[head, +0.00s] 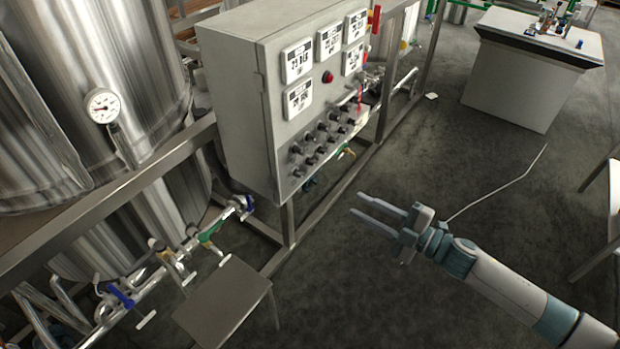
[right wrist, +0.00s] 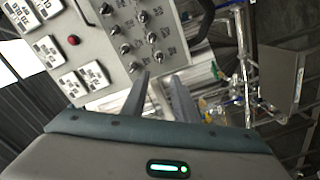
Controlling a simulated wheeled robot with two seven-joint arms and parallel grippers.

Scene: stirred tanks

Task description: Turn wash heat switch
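The control box (head: 240,110) is a grey cabinet on a metal frame, with several black rotary switches (head: 322,137) in rows on the lower part of its front panel. The switches also show in the right wrist view (right wrist: 140,35). Their labels are too small to read, so I cannot tell which is the wash heat switch. My right gripper (head: 360,204) is open and empty, in front of the panel and to its lower right, apart from it. In the right wrist view its two fingers (right wrist: 160,95) point toward the panel's edge. My left gripper is not in view.
Several white digital displays (head: 299,61) and a red button (head: 327,77) sit above the switches. Steel tanks (head: 90,80) and valved pipes (head: 165,262) stand at left. A small metal table (head: 225,305) is below the box. Open floor (head: 430,150) lies right, before a white cabinet (head: 520,75).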

